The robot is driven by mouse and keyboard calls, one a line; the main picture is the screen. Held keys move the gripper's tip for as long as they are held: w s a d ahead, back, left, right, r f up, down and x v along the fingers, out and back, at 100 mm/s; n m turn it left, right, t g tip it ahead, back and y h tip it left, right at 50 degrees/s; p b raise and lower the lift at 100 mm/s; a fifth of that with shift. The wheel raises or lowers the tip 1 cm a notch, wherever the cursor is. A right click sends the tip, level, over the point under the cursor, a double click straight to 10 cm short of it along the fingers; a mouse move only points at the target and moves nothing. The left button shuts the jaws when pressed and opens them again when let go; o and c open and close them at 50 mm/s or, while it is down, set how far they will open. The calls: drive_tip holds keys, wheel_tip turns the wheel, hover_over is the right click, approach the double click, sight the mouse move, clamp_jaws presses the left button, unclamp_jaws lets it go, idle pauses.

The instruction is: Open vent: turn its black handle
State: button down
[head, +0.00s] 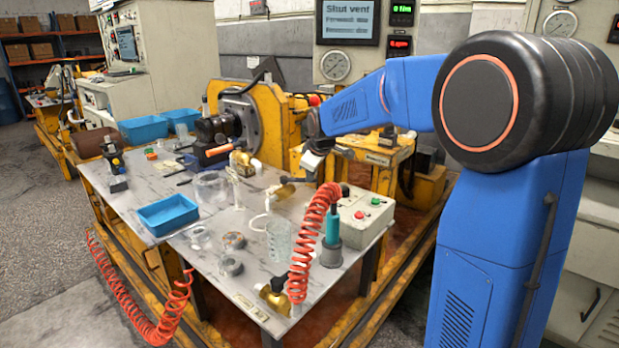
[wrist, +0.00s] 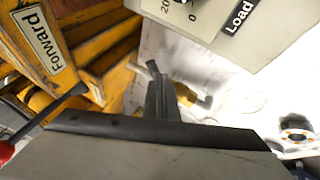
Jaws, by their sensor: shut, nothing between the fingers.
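My gripper (head: 286,180) is shut and empty, its dark fingers pointing left and down over the table. Just under the fingertips is a brass valve (head: 284,191) with white piping. A black handle at this valve cannot be told apart from my dark fingers. Another brass valve (head: 241,160) stands further back on the table. I cannot tell from any label which valve is the vent.
The screen (head: 347,22) reads "Shut vent". A control box (head: 362,215) with red and green buttons is right of my gripper. A coiled red hose (head: 315,235), a clear beaker (head: 280,241) and a blue tray (head: 168,215) are in front. A rod with a red end (wrist: 50,108) shows in the wrist view.

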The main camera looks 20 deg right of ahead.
drive_tip(key=w+d+n+y, duration=0.1)
drive_tip(key=w+n, duration=0.3)
drive_tip(key=w, duration=0.4)
drive_tip(key=shift+d+y, duration=0.35)
drive_tip(key=shift+y, duration=0.45)
idle(0.4)
drive_tip(key=shift+w, duration=0.15)
idle(0.5)
